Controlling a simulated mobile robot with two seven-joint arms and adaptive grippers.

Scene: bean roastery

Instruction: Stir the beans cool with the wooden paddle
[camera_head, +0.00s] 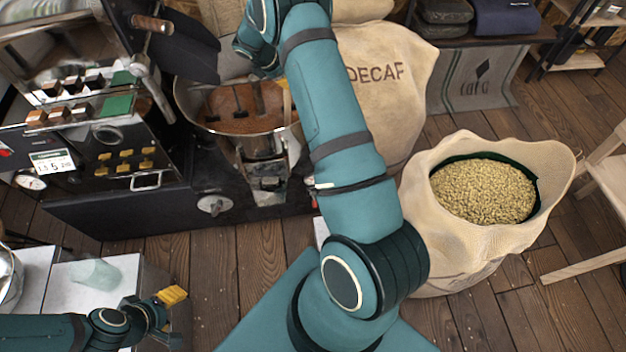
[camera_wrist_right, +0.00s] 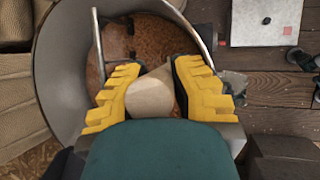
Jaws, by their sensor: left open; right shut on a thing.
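The round metal cooling pan (camera_head: 183,113) of the roaster holds brown beans (camera_head: 240,108) with dark stirring arms over them. In the right wrist view, the pan's rim (camera_wrist_right: 50,75) curves around the brown beans (camera_wrist_right: 155,40). My right gripper (camera_wrist_right: 150,92) is shut on a pale wooden piece, the wooden paddle (camera_wrist_right: 152,96), over the pan. Its far end is hidden, so I cannot tell how deep it reaches. In the head view my right arm hides most of that gripper and the paddle. My left gripper (camera_head: 172,296) is open and empty at the lower left.
A glass-like vessel (camera_head: 95,272) lies on a pale surface beside my left gripper. The roaster body (camera_head: 130,205) stands left of the pan. A DECAF sack (camera_head: 385,100) is right of it, and an open sack of pale beans (camera_head: 480,190) stands farther right. Wooden floor lies between.

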